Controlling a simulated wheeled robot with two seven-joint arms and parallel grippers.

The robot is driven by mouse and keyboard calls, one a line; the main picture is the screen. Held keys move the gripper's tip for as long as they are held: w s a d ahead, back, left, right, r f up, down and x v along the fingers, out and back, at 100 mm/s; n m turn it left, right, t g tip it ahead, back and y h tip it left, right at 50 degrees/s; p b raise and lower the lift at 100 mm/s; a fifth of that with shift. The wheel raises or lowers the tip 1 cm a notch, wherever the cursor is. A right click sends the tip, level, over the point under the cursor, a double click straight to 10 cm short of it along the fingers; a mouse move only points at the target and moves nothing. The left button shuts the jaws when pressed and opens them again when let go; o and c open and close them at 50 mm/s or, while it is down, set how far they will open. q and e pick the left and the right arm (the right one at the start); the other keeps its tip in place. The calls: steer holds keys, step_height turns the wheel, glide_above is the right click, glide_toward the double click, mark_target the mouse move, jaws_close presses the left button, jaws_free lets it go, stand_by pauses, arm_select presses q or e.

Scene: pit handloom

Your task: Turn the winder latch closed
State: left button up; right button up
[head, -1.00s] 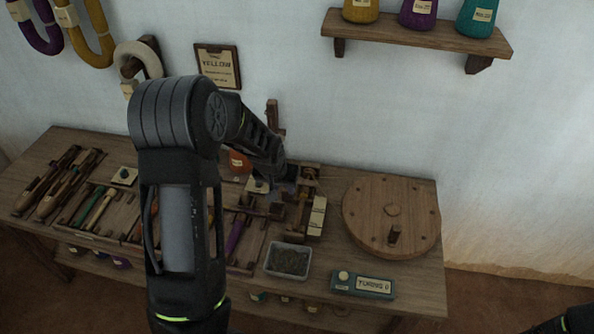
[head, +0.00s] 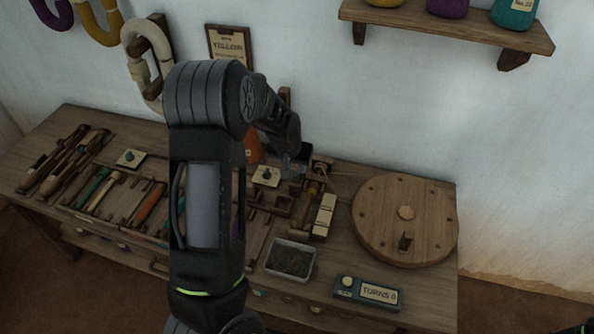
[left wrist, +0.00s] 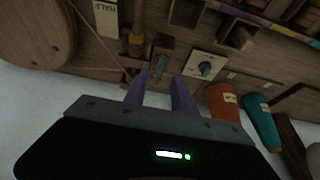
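The winder (head: 316,190), a wooden frame with a spindle, stands on the bench left of the big round wooden disc. It also shows in the left wrist view (left wrist: 137,40). Beside it there, a small teal knob on a wooden block (left wrist: 161,66) lies just beyond my fingertips; it may be the latch, but I cannot tell its setting. My left gripper (left wrist: 162,82) has its two fingers apart with nothing between them. In the head view my left gripper (head: 291,158) is dark and partly hidden by its own wrist, at the winder's back left.
A cream plate with a teal knob (head: 266,175) sits close left of the winder. The round disc (head: 405,230), a grey tray (head: 290,260) and a counter reading TURNS 0 (head: 367,292) surround it. An orange cone (left wrist: 222,100) stands near the gripper.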

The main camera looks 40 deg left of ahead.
mark_target(298, 173)
arm_select(q)
steer(key=x, duration=0.5)
steer(key=shift+f, duration=0.1)
jaws_close()
stand_by(0.5)
